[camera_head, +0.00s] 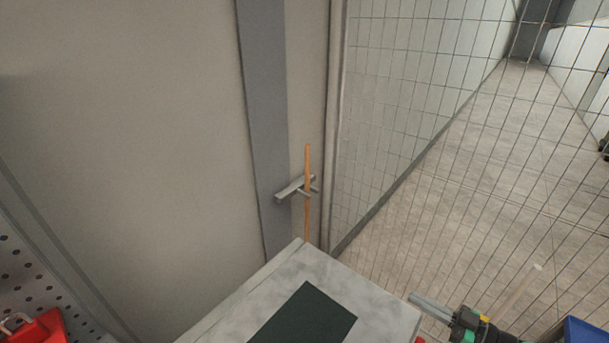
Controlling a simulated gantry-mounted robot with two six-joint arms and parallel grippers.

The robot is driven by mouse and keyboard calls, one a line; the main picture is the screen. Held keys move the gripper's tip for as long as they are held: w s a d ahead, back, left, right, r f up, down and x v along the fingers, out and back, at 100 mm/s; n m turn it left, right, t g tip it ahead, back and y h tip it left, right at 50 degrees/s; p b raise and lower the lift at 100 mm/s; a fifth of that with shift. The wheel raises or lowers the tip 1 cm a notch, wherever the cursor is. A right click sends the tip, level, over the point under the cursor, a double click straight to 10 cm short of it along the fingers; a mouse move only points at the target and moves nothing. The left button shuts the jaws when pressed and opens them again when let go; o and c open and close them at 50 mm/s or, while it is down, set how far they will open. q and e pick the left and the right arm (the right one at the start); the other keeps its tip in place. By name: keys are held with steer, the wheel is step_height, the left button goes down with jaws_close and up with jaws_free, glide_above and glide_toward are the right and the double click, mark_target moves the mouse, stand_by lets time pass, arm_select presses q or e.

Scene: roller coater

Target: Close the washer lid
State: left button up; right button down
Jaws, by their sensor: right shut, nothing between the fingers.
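A box-like unit with a pale, mottled grey top (300,275) stands at the bottom centre, cut off by the lower edge. A dark green-black rectangle (305,318) lies on or in its top. I take this unit to be the washer, but I cannot tell which part is its lid, or whether it is open. My right gripper (418,301) is just right of the unit's right edge, its fingers pointing left. It is shut and empty; I cannot tell whether it touches the unit. My left gripper is not in view.
A wire mesh fence (450,130) runs along the right. A beige wall (130,130) with a grey vertical strip (266,120) stands behind. An orange pole (307,180) stands by a metal bracket (290,190). A red object (35,328) is at lower left, a blue one (586,330) at lower right.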

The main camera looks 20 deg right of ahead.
mark_target(410, 339)
steer(key=s+f+b, duration=0.1)
steer(key=f+b, duration=0.5)
steer(key=s+d+f+t+y+b, duration=0.1)
steer(key=f+b, duration=0.4)
steer(key=b, duration=0.1)
steer(key=s+d+f+t+b, duration=0.1)
steer(key=f+b, duration=0.5)
steer(key=shift+f+y, duration=0.3)
steer(key=shift+f, duration=0.3)
step_height(410, 339, up, 5)
steer(key=p, duration=0.4)
steer(key=b+v, duration=0.2)
steer(key=v, duration=0.8)
steer(key=shift+f+b, duration=0.4)
steer(key=shift+w, duration=0.2)
